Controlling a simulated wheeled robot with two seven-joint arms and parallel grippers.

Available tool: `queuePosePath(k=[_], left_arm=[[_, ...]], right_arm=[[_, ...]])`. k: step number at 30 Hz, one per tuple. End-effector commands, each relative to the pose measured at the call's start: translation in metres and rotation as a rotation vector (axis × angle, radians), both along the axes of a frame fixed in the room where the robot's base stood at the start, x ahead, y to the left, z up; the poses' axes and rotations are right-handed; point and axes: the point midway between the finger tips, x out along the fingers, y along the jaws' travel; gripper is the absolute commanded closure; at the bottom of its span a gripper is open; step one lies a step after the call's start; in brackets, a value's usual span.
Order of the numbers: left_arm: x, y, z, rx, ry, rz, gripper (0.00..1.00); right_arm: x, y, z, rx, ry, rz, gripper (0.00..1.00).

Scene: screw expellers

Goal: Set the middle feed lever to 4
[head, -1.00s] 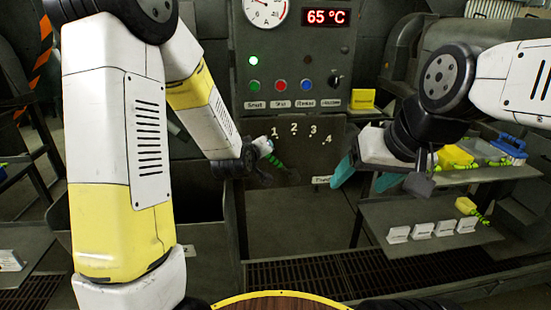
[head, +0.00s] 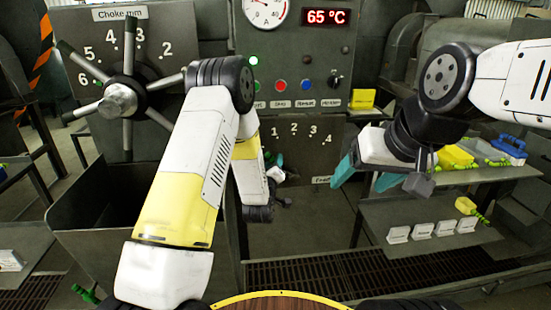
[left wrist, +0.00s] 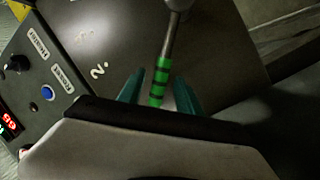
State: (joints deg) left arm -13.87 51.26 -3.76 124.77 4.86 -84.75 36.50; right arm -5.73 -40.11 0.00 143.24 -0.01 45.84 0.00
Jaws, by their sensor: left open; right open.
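The feed lever has a green and black banded handle (left wrist: 159,82) on a grey rod, and its pivot is at the top edge of the left wrist view. In the head view only a bit of the green handle (head: 280,158) shows, below the 1 of the number plate (head: 305,150) marked 1 to 4. My left gripper (left wrist: 158,77) is open, its teal fingers on either side of the handle; a gap shows beside it. In the head view my left gripper (head: 275,172) is mostly hidden by my arm. My right gripper (head: 366,177) is open and empty, right of the plate.
A control panel (head: 295,60) with buttons and a 65 °C display is above. A spoked choke wheel (head: 120,98) is at the left. A shelf (head: 400,215) with small white cards stands at the right, with yellow and blue items above it.

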Motion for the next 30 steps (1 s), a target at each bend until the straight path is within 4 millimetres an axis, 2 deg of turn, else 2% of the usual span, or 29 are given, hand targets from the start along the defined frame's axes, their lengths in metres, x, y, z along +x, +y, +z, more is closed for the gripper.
queuePosePath(k=[3,6,14,20,30], left_arm=[[0.013,-0.002,0.0,0.001,-0.002,0.0,0.59],[0.018,-0.002,0.0,0.001,0.001,-0.001,0.59],[0.019,-0.002,0.0,0.001,0.002,-0.001,0.59],[0.019,-0.002,0.0,0.001,0.001,0.0,0.98],[0.018,-0.002,0.0,0.001,0.001,0.0,1.0]], right_arm=[[0.0,0.0,0.0,0.0,0.0,0.0,0.28],[0.0,0.0,0.0,0.0,0.0,0.0,0.28],[0.0,0.0,0.0,0.0,0.0,0.0,0.28],[0.0,0.0,0.0,0.0,0.0,0.0,0.28],[0.0,0.0,0.0,0.0,0.0,0.0,0.28]])
